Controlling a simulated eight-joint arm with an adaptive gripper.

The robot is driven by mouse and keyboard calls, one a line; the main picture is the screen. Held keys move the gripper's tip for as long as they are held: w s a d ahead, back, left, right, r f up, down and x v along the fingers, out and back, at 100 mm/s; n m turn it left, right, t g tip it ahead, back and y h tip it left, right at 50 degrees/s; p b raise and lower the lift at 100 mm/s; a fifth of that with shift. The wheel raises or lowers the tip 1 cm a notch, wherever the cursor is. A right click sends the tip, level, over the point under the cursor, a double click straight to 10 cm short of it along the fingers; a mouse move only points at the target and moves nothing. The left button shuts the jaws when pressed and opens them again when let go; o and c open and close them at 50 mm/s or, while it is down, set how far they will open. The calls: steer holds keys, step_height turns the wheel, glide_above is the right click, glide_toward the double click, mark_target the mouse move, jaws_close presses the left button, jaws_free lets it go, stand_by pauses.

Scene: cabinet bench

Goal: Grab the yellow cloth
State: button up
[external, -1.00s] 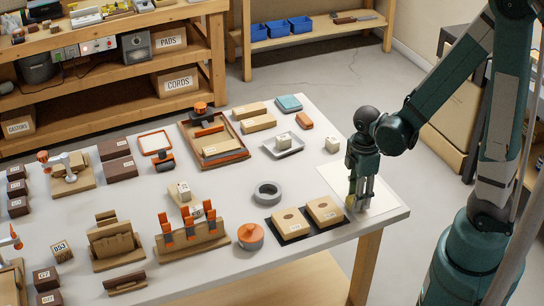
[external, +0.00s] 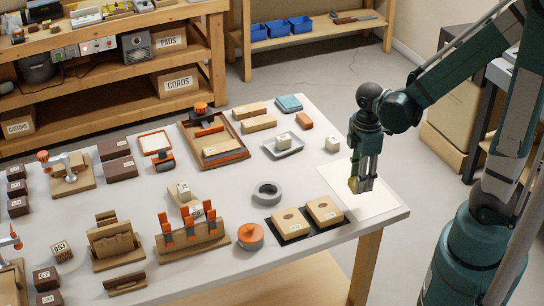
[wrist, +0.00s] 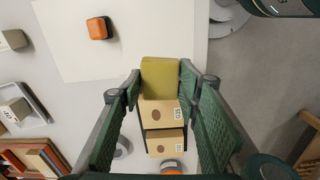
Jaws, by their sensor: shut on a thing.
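The yellow cloth looks like a folded olive-yellow pad (wrist: 160,76). It sits between my two fingertips in the wrist view, and a bit of it shows at the fingertips in the external view (external: 353,186). My gripper (external: 362,189) is shut on it, pointing down, above the white sheet (external: 385,204) at the table's right end. The cloth appears raised off the sheet. Much of it is hidden behind the fingers in the external view.
An orange block (wrist: 98,28) lies on the white sheet. The table's right edge is close.

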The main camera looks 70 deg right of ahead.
steer(key=shift+r, duration=1.15)
steer(key=shift+w+p, duration=0.1)
steer(key=shift+p, duration=0.2)
